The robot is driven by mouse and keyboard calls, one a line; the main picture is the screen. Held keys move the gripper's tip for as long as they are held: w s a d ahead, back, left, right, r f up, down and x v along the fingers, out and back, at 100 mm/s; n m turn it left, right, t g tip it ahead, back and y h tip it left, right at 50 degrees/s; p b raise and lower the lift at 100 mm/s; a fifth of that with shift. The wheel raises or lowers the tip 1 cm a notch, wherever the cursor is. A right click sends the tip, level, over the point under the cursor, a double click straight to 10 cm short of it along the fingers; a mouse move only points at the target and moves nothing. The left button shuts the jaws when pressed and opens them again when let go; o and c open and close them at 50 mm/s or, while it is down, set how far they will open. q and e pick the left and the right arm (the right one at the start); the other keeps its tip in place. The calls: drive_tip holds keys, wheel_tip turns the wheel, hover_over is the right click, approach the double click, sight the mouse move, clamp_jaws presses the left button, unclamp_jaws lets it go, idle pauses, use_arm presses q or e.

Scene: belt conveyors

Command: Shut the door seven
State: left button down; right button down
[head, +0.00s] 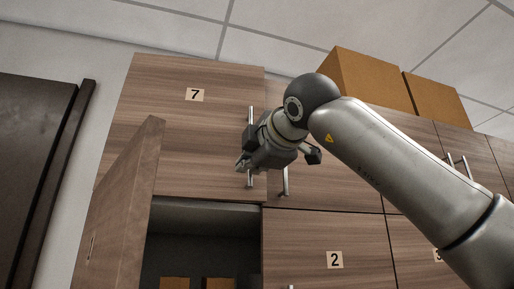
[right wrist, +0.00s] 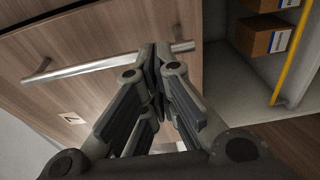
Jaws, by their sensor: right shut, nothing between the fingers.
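Door seven (head: 170,120) is a wood-grain upper cupboard door with a "7" label (head: 195,95), at the upper left in the head view. In the right wrist view the handle (right wrist: 105,63) runs across the door beside the fingertips of my right gripper (right wrist: 158,52). The fingers are shut and empty; I cannot tell whether they touch the handle. My left gripper is out of view.
Below door seven, another door (head: 118,205) stands open toward me, with boxes (head: 175,283) inside its compartment. Door two (head: 320,240) is shut at lower right. Cardboard boxes (head: 365,80) sit on top of the cabinet. A dark panel (head: 35,160) stands at left.

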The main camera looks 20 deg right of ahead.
sight(245, 176)
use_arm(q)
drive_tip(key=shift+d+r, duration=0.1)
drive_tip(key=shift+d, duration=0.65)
use_arm(e)
drive_tip(key=shift+w+a, duration=0.15)
